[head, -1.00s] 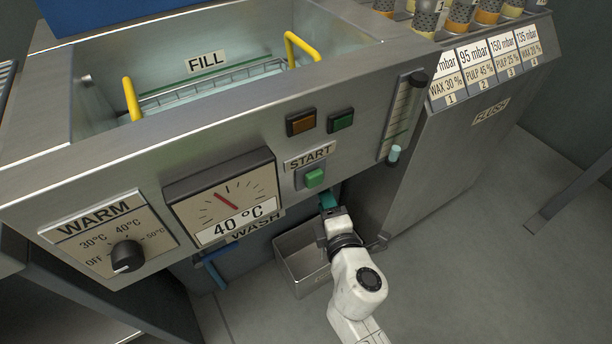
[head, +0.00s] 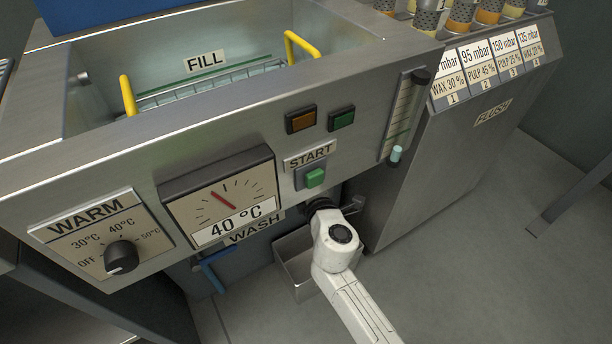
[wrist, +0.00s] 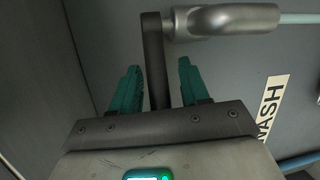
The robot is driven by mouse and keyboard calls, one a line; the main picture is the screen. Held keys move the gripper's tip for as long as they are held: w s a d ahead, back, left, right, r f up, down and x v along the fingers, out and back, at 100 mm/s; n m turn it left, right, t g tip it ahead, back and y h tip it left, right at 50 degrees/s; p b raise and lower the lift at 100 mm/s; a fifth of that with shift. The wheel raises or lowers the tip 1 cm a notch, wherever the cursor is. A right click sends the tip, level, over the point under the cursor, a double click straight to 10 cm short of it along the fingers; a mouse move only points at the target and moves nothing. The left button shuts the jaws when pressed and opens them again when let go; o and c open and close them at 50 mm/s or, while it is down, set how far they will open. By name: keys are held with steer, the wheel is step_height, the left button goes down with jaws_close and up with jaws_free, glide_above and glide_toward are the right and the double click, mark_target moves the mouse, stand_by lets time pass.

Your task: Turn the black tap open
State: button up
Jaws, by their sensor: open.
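In the wrist view, a black lever (wrist: 153,38), which looks like the tap's handle, hangs from the left end of a grey metal valve body (wrist: 225,20). My gripper (wrist: 158,72) is open, with one teal finger on each side of the lever. The lever's lower end reaches down between the fingers towards the palm. I see a gap on both sides, wider on the right. In the head view, my wrist covers the fingers and the lever below the green START button (head: 315,178).
A metal bin (head: 291,262) stands on the floor below my wrist. The front panel overhangs my wrist, and a grey cabinet (head: 440,170) stands close on the right. Open floor lies to the front right.

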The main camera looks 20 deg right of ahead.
steer(key=shift+w, duration=0.1)
steer(key=shift+c, duration=0.3)
jaws_close()
